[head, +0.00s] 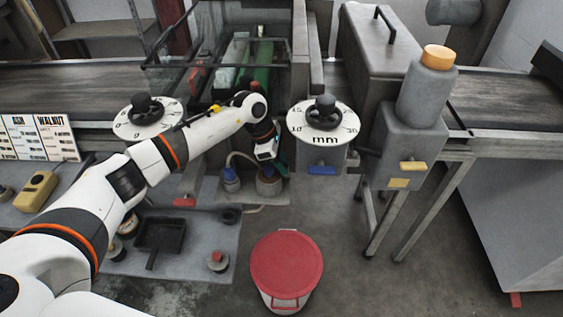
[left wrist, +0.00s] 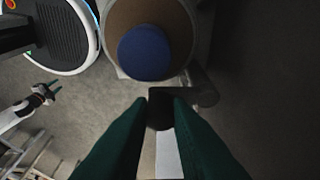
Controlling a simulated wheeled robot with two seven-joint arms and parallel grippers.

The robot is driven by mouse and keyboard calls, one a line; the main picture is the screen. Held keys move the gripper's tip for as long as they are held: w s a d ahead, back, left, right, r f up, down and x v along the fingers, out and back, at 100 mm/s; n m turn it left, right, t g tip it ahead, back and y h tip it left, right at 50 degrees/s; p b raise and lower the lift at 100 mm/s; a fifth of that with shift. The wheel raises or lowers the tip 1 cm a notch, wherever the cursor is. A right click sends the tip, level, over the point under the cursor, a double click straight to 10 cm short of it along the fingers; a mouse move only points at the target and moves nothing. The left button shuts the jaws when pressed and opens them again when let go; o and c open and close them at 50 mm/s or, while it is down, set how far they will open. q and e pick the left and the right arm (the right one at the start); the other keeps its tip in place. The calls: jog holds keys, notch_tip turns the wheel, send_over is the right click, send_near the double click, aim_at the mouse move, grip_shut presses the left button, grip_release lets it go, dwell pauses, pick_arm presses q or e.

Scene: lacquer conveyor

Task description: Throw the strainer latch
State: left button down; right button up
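My left gripper (head: 267,153) reaches down over a pair of small blue-topped housings beneath the conveyor. The larger round housing (head: 268,183), probably the strainer, is partly hidden under it. In the left wrist view, a round brown-topped body with a blue disc (left wrist: 145,53) lies just beyond the left fingertips (left wrist: 162,103). A dark piece (left wrist: 160,115), possibly the latch, is between those green fingers. Whether they grip it cannot be told. My right gripper (left wrist: 52,88) shows small in the left wrist view, fingers apart and empty.
A red-lidded bucket (head: 286,262) stands on the floor in front. Dial handwheels (head: 149,118) and (head: 324,122) flank my left forearm. A grey bottle with an orange cap (head: 426,88) is at right. A low shelf holds a black tray (head: 160,235) and a red-topped button (head: 217,260).

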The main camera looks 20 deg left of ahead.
pick_arm(q)
jog(key=shift+d+n+t, duration=0.25)
jog(key=shift+n, duration=0.5)
jog(key=shift+d+n+t, duration=0.25)
jog(key=shift+n, duration=0.5)
jog(key=c, duration=1.3)
grip_release()
jog(key=b+v, duration=0.1)
jog(key=v, duration=1.1)
jog(key=shift+d+r+b, duration=0.15)
jog(key=shift+d+b, duration=0.05)
jog(key=shift+b, duration=0.2)
